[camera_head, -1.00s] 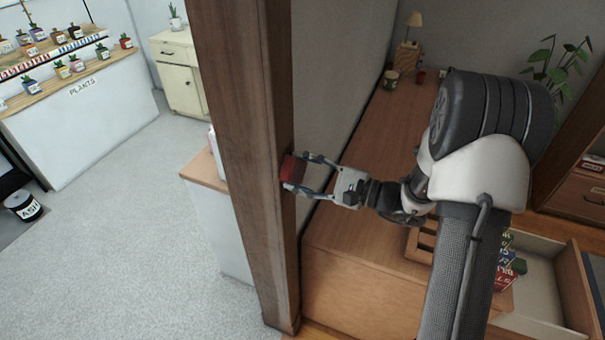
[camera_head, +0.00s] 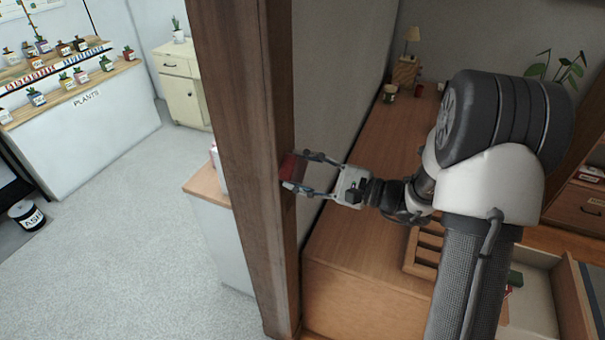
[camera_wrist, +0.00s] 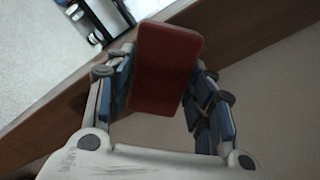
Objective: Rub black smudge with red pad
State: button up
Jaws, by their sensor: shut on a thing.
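The red pad (camera_head: 293,168) is held between the fingertips of my gripper (camera_head: 302,172). In the head view it is at the right face of the brown wooden post (camera_head: 245,150), and it looks to be touching or very close to it. In the wrist view the red pad (camera_wrist: 165,68) is gripped between the blue-padded fingers, tilted slightly, with the wooden post (camera_wrist: 240,35) behind it. No black smudge shows in either view; the pad may cover it, but I cannot tell.
A wooden counter (camera_head: 350,265) lies right of the post, with a wooden tray (camera_head: 424,250) and an open drawer (camera_head: 535,300). A lamp (camera_head: 411,45) and cups stand at the far end. Left are a plant stand (camera_head: 90,115), a cabinet (camera_head: 185,85) and open floor.

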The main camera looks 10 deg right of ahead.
aim_at(290, 209)
jog(key=shift+f+b, duration=6.7)
jog(key=shift+f, duration=0.65)
jog(key=shift+r, duration=0.1)
jog(key=v, duration=0.6)
jog(key=v, duration=0.3)
jog(key=shift+x, duration=3.5)
